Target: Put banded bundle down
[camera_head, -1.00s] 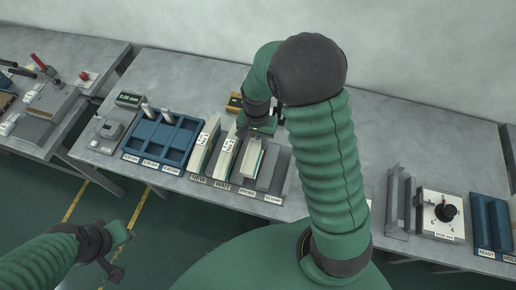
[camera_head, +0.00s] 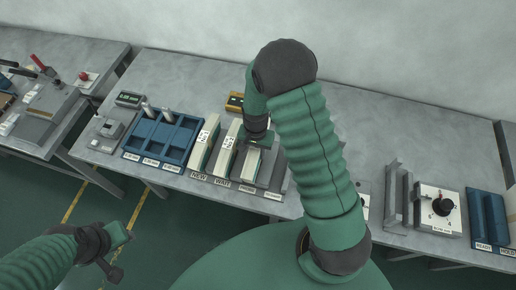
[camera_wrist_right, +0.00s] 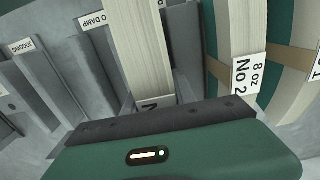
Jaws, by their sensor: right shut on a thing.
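My right gripper (camera_head: 258,140) is over the rack of narrow slots and is shut on a pale banded bundle (camera_head: 252,163), at the bundle's far end. In the right wrist view the bundle (camera_wrist_right: 147,45) runs out from under my gripper body, its label mostly covered. It is low at the slot beside a tag ending in "DAMP"; whether it touches the slot floor is hidden. Two more banded bundles stand to its left in the head view, at WAIT (camera_head: 227,152) and NEW (camera_head: 204,145). My left gripper (camera_head: 119,258) hangs over the floor, away from the table; its jaws are unclear.
An empty grey slot (camera_head: 274,172) lies to the right of the held bundle. A blue tray (camera_head: 165,137) and a scale (camera_head: 107,130) stand farther left. A dial box (camera_head: 440,208) and blue holders (camera_head: 488,217) stand at the right.

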